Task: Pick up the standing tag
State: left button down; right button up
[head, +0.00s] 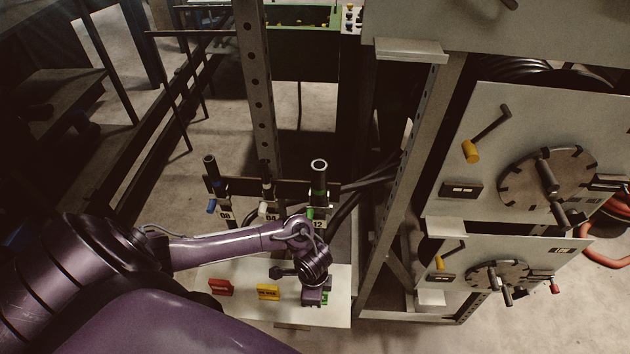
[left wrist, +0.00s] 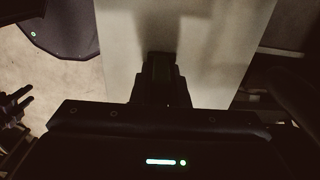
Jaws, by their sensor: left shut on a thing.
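A green tag (head: 325,298) stands at the right end of a row of tags on the pale shelf (head: 240,312). My left gripper (head: 316,298) comes down from above and is shut on it, hiding most of it. In the left wrist view, the dim green tag (left wrist: 161,69) shows between the dark fingers of my left gripper (left wrist: 160,80), over the pale surface. I cannot tell whether the tag touches the shelf. My right gripper is not in view.
Behind are hose ends in a rack, one with a green band (head: 319,180). A metal frame post (head: 400,190) and crank panels (head: 540,150) stand to the right.

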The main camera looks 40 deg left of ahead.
pick_arm(q)
jog(key=shift+r, duration=0.6)
notch_tip(320, 180, up, 8)
jog(key=shift+w+r+p, duration=0.1)
jog(key=shift+r+p, duration=0.1)
jog(key=shift+p, duration=1)
notch_tip(320, 180, up, 10)
jog(key=p, duration=0.3)
jog(key=shift+r+p, duration=0.15)
jog(key=shift+p, duration=0.15)
